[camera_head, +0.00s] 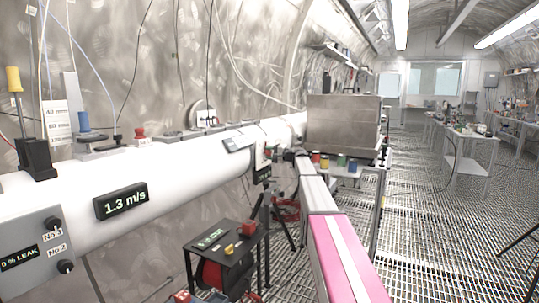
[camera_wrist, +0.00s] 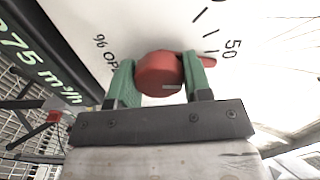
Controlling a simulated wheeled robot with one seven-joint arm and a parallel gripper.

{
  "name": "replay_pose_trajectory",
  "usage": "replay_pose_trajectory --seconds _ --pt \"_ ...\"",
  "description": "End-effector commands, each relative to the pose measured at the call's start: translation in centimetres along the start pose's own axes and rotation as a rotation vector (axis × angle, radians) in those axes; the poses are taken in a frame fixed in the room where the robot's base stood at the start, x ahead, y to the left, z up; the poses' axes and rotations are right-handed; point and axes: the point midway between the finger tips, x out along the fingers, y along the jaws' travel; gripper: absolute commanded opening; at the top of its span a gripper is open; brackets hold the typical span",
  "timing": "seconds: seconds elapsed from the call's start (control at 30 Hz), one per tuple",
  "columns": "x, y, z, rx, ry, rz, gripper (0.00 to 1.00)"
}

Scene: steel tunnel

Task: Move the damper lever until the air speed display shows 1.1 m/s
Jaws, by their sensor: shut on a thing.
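The air speed display (camera_head: 120,201) on the white duct (camera_head: 190,170) reads 1.3 m/s in the head view. In the wrist view, the damper lever's red handle (camera_wrist: 160,74) sits between the green fingers of my gripper (camera_wrist: 160,88), which is shut on it. The handle lies over a white dial plate (camera_wrist: 120,22) with black tick marks, a "50" at the right and a partly hidden "% OPEN". A red pointer tip shows right of the handle, close to the 50. In the head view my arm largely hides the lever.
A dark display (camera_wrist: 40,65) with green digits ending in "75 m³/h" is at the wrist view's left. A leak panel (camera_head: 35,250) with two knobs is at the head view's lower left. A black stand (camera_head: 225,245) is below the duct. A large metal box (camera_head: 342,125) stands behind my arm.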

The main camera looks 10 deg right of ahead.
Motion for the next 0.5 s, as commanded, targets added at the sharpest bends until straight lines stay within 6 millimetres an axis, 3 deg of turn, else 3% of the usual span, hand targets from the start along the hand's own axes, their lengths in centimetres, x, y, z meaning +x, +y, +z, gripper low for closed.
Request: replay_pose_trajectory --seconds 0.1,0.13,0.2,0.5 --pt "-0.07 0.09 0.07 0.000 -0.001 0.002 0.22" --pt "-0.07 0.09 0.07 0.000 -0.001 0.002 0.55" --pt "-0.06 0.08 0.06 0.001 -0.001 0.002 0.71" --pt "-0.11 0.04 0.03 0.001 0.000 0.001 0.71"
